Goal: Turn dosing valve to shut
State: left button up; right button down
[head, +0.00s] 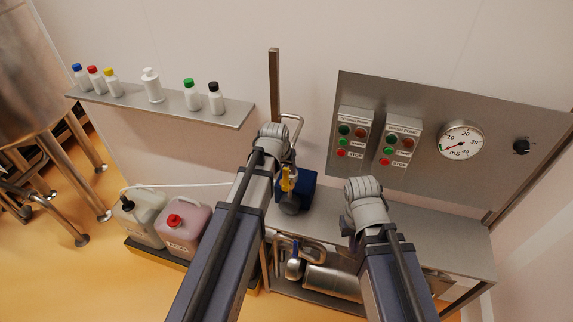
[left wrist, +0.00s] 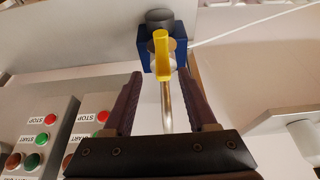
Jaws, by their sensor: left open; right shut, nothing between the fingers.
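The dosing valve looks to be the one with the yellow lever handle (head: 287,180), beside the blue pump body (head: 306,188) on the bench. In the left wrist view the yellow handle (left wrist: 161,52) stands in front of the blue body (left wrist: 147,56), just beyond and between my fingertips. My left gripper (left wrist: 161,76) is open, with nothing held; the handle looks clear of both fingers. In the head view its fingers are hidden by my wrist.
The panel (head: 450,105) behind carries pump buttons, a gauge (head: 461,140) and a black knob (head: 521,147). Below are steel piping and a blue-handled valve (head: 295,246). Canisters (head: 185,226) stand left; a bottle shelf (head: 175,108) hangs above. A thin steel pipe (left wrist: 167,108) shows between my left fingers.

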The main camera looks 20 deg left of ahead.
aim_at(287, 174)
pick_arm(q)
jog(key=shift+w+a+r, duration=0.2)
jog(key=shift+r, duration=0.05)
jog(key=shift+f, duration=0.15)
jog(key=b+x, duration=0.7)
jog(key=shift+w+f, duration=0.2)
jog(key=shift+f, duration=0.1)
jog(key=shift+r, duration=0.1)
grip_shut()
dwell(1.2)
